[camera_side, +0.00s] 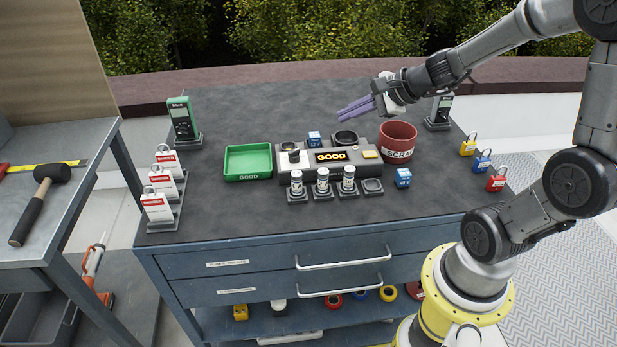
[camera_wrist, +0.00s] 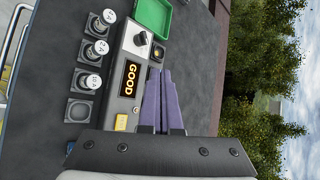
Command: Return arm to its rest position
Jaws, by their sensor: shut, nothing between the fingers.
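My gripper (camera_side: 357,107) is in the air above the back right of the dark work top, behind the tester and near the red SCRAP bin (camera_side: 398,142). Its purple fingers are together with nothing between them and point left in the side view. In the wrist view the shut fingers (camera_wrist: 160,102) reach up over the tester's edge. The arm is stretched out from its yellow base at the right.
The tester (camera_side: 330,157) reads GOOD. The green tray (camera_side: 248,161) is empty. Several small cylinders (camera_side: 322,182) stand in sockets in front, with one empty socket (camera_side: 372,186). Meters, padlocks and red-white tags stand near the edges. A blue block (camera_side: 402,177) sits at the right.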

